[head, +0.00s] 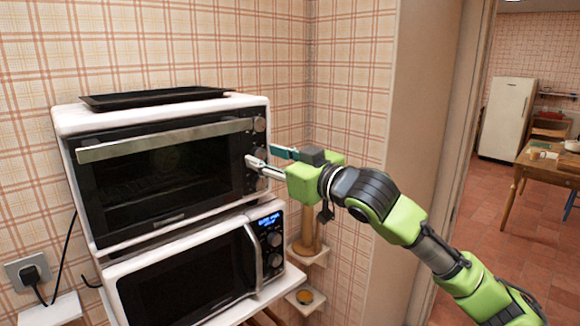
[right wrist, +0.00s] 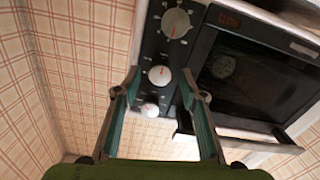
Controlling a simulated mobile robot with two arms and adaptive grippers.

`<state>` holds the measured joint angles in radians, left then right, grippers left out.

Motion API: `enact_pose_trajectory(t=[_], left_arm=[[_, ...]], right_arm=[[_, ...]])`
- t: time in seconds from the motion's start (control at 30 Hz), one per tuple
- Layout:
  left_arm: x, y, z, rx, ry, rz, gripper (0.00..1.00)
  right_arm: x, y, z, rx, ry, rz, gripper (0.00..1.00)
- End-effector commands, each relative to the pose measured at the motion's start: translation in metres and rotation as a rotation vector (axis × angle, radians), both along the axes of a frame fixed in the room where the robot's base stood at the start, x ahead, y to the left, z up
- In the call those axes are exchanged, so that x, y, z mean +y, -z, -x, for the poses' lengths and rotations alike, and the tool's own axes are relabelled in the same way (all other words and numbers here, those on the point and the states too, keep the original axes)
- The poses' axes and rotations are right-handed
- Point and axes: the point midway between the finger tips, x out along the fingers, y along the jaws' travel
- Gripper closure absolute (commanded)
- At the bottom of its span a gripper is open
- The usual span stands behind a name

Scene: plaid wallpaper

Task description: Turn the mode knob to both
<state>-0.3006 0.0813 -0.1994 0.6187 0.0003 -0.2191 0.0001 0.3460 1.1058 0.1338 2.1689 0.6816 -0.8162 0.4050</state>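A white toaster oven (head: 165,165) with a black door stands on a microwave. Its control panel with a column of knobs is at its right edge. In the right wrist view the panel looks upside down: a large knob (right wrist: 176,23), a middle knob (right wrist: 160,75) and a small knob (right wrist: 150,110). I cannot read which is the mode knob or its labels. My right gripper (head: 264,157) is at the panel. In the right wrist view its open fingers (right wrist: 161,85) lie either side of the middle knob; contact is unclear. My left gripper is not in view.
The microwave (head: 190,280) with a lit blue display sits below the oven. A black tray (head: 155,97) lies on the oven. The oven's door handle (head: 165,139) runs near the gripper. The plaid wall is close on the right; small shelves (head: 308,255) hold items.

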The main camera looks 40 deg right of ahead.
Motion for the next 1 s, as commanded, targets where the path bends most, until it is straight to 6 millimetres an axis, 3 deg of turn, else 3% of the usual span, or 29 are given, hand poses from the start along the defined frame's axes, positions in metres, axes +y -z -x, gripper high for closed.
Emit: enact_pose_trajectory(t=[0.7, 1.0], left_arm=[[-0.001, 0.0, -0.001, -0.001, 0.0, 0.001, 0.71], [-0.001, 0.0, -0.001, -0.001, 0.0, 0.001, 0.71]], right_arm=[[-0.006, 0.001, 0.086, 0.002, 0.0, -0.001, 0.62], [-0.008, 0.001, 0.109, 0.002, -0.001, 0.001, 0.62]])
